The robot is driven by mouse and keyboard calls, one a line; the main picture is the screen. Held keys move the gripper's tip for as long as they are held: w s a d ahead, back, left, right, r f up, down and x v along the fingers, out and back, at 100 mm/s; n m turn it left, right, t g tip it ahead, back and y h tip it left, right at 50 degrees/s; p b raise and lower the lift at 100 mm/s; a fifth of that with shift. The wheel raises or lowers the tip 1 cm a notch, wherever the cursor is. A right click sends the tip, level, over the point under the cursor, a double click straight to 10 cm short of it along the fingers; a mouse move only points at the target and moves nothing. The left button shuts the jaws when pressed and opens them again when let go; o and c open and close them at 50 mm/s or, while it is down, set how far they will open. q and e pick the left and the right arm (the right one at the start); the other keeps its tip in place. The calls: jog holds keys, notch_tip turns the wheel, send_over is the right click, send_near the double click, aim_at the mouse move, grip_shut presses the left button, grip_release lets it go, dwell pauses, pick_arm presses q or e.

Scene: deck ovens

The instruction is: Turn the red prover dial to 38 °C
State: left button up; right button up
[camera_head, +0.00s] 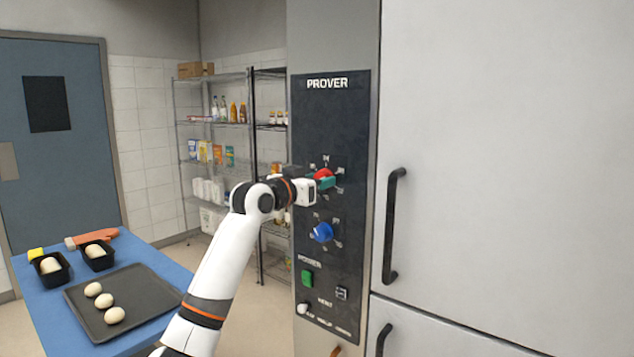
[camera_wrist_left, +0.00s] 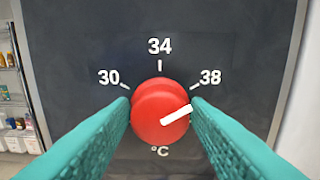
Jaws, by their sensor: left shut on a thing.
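The red prover dial (camera_head: 325,179) is on the black prover panel, above a blue dial. In the left wrist view the red dial (camera_wrist_left: 160,108) shows marks 30, 34 and 38 around it, with °C below. Its white pointer slants up and right, and its direction roughly matches the 38 mark (camera_wrist_left: 209,77). My left gripper (camera_head: 322,181) is at the dial. Its two teal fingers (camera_wrist_left: 161,118) stand on either side of the dial and are shut on it. My right gripper is not in view.
Below are a blue dial (camera_head: 323,232), a green power switch (camera_head: 307,278) and smaller controls. Door handles (camera_head: 391,226) stick out to the right. A blue table (camera_head: 45,308) at lower left holds a dark tray (camera_head: 150,290) with dough balls and two small tins. Shelves (camera_head: 215,124) stand behind.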

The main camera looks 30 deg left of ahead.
pick_arm(q)
jog(key=o, duration=0.7)
jog(key=shift+f, duration=0.25)
jog(key=shift+o, duration=0.6)
jog(key=shift+r, duration=0.15)
jog(key=s+a+b, duration=0.1)
jog(key=s+b, duration=0.3)
jog(key=s, duration=0.8)
